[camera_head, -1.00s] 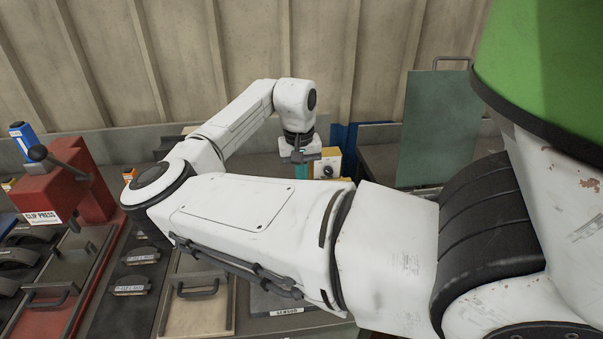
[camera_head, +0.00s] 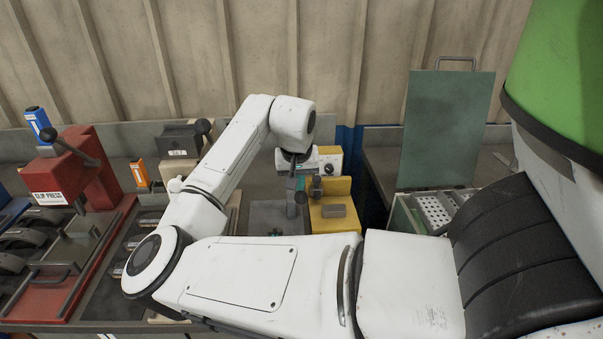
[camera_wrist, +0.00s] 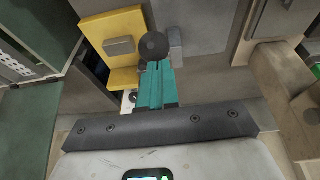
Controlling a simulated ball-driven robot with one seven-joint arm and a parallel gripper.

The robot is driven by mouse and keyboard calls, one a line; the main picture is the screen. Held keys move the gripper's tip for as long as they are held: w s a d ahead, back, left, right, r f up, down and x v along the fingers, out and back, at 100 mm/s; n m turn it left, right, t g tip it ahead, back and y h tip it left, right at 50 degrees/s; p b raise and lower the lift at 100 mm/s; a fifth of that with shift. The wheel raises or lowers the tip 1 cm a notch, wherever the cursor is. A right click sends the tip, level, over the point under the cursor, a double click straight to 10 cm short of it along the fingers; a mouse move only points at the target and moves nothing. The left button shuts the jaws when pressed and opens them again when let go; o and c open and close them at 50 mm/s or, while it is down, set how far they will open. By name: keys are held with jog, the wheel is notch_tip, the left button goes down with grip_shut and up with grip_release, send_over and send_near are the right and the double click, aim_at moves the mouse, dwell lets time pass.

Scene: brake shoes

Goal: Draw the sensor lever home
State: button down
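The sensor station is a yellow block (camera_head: 332,217) with a white-faced dial box behind it, beside a grey plate (camera_head: 270,217). Its lever shows as a dark ball knob (camera_head: 301,197) at the block's left side. In the wrist view the knob (camera_wrist: 154,45) lies just beyond my teal fingertips, with the yellow block (camera_wrist: 115,28) at upper left. My gripper (camera_head: 297,182) points down at the knob. Its fingers (camera_wrist: 157,68) look closed together. The lever's stem is mostly hidden, and I cannot tell whether it is between the fingers.
A red clip press (camera_head: 82,165) with a dark-knobbed lever stands at the left. A grey lever unit (camera_head: 182,140) stands behind my arm. A green panel (camera_head: 440,125) and a tray of perforated metal parts (camera_head: 433,212) are at the right. My arm hides much of the bench front.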

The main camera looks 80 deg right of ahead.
jog(key=shift+s+a+f, duration=0.2)
jog(key=shift+a+f, duration=0.15)
jog(key=shift+a, duration=0.15)
jog(key=shift+r, duration=0.1)
jog(key=r+p, duration=0.2)
jog(key=w+d+r+p, duration=0.1)
jog(key=p, duration=0.1)
jog(key=shift+r, duration=0.35)
jog(key=shift+d+r, duration=0.1)
jog(key=shift+r, duration=0.25)
jog(key=b+v, duration=0.2)
jog(key=v, duration=0.7)
